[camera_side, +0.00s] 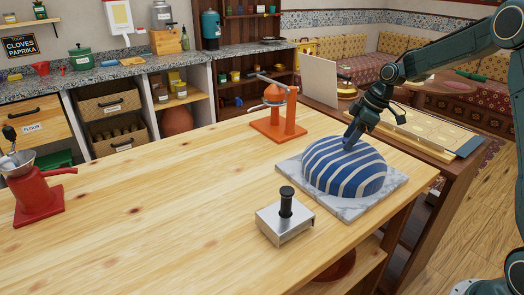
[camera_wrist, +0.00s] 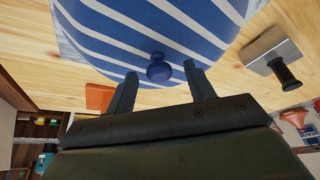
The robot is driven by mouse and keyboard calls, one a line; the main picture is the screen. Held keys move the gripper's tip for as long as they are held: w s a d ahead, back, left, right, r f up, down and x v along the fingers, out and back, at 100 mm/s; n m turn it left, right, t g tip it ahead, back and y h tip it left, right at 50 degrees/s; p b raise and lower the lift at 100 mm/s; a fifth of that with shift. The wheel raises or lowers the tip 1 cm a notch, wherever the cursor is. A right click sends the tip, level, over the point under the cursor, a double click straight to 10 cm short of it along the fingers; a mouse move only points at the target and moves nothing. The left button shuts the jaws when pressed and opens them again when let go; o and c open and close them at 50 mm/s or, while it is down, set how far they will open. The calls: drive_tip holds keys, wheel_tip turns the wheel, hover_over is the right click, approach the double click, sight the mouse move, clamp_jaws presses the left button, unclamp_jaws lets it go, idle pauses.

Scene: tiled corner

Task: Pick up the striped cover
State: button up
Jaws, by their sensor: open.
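The striped cover (camera_side: 343,168) is a blue dome with white stripes. It sits on a grey marble slab (camera_side: 393,187) near the right end of the wooden table. In the wrist view the striped cover (camera_wrist: 140,30) fills the top, with a small blue knob (camera_wrist: 159,68) on it. My gripper (camera_side: 350,140) is at the top of the cover in the side view. In the wrist view my gripper (camera_wrist: 160,80) is open, with one finger on each side of the knob and a gap to both. The fingers hide the knob in the side view.
A metal press with a black handle (camera_side: 285,217) stands just in front of the slab. An orange press (camera_side: 278,112) stands behind it. A red grinder (camera_side: 36,185) is at the far left. The middle of the wooden table (camera_side: 170,200) is clear.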

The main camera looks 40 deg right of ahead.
drive_tip(key=shift+c, duration=0.2)
clamp_jaws()
drive_tip(key=shift+r, duration=0.2)
wheel_tip(320, 180, up, 20)
drive_tip(key=shift+f, duration=0.2)
idle(0.8)
idle(0.8)
